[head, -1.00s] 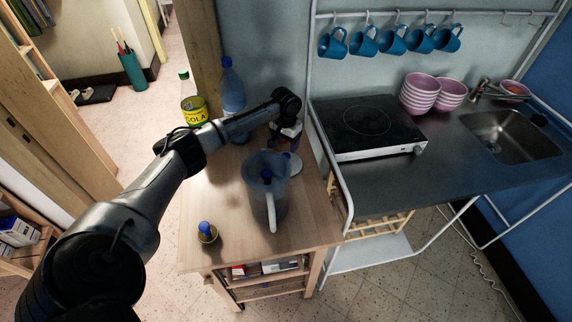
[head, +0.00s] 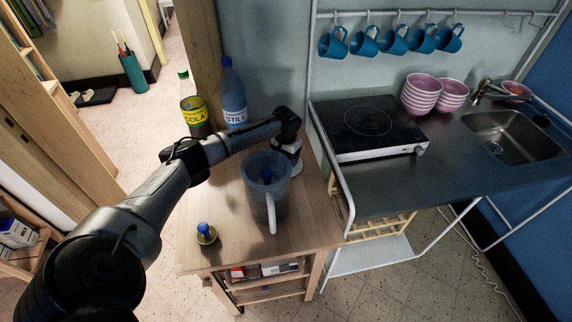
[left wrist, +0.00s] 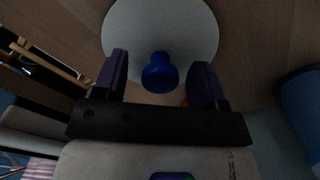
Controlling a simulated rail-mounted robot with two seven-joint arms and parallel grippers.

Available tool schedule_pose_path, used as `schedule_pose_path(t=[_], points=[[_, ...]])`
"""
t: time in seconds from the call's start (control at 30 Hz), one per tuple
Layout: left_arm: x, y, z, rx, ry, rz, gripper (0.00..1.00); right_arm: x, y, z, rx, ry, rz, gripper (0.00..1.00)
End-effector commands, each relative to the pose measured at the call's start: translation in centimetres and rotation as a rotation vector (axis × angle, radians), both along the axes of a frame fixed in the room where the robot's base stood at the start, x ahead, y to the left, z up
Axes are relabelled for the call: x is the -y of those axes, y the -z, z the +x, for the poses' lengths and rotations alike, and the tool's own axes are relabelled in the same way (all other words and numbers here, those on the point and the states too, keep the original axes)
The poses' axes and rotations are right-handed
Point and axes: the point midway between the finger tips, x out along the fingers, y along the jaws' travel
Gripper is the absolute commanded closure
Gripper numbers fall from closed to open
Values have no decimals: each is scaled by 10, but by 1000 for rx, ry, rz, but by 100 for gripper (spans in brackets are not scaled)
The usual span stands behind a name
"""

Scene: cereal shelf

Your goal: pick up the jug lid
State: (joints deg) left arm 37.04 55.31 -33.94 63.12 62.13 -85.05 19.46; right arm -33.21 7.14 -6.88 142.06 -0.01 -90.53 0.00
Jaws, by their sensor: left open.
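The jug lid is a pale round disc with a blue knob (left wrist: 160,74) in the left wrist view. It lies on the wooden trolley top; in the head view only part of its pale rim (head: 297,168) shows behind the jug. My left gripper (left wrist: 160,62) is open, its two dark purple fingers on either side of the knob, with gaps visible on both sides. In the head view the gripper (head: 288,157) points down over the lid and hides most of it. The clear blue-grey jug (head: 257,200) with a white handle stands in front. My right gripper is not in view.
A cola container (head: 194,115) and a blue water bottle (head: 232,95) stand at the back of the trolley (head: 225,255). A small blue-topped item (head: 204,233) stands at its front left. A hob (head: 370,127) is to the right.

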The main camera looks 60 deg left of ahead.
Motion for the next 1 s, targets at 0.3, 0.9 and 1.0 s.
schedule_pose_path(t=[0.3, 0.9, 1.0], points=[[0, -1, 0, 0, 0, 0, 60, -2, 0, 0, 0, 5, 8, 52], [-1, -7, 0, 2, -1, 1, 88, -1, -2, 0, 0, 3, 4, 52], [-1, -21, 0, 3, -1, 1, 88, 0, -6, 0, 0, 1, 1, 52]])
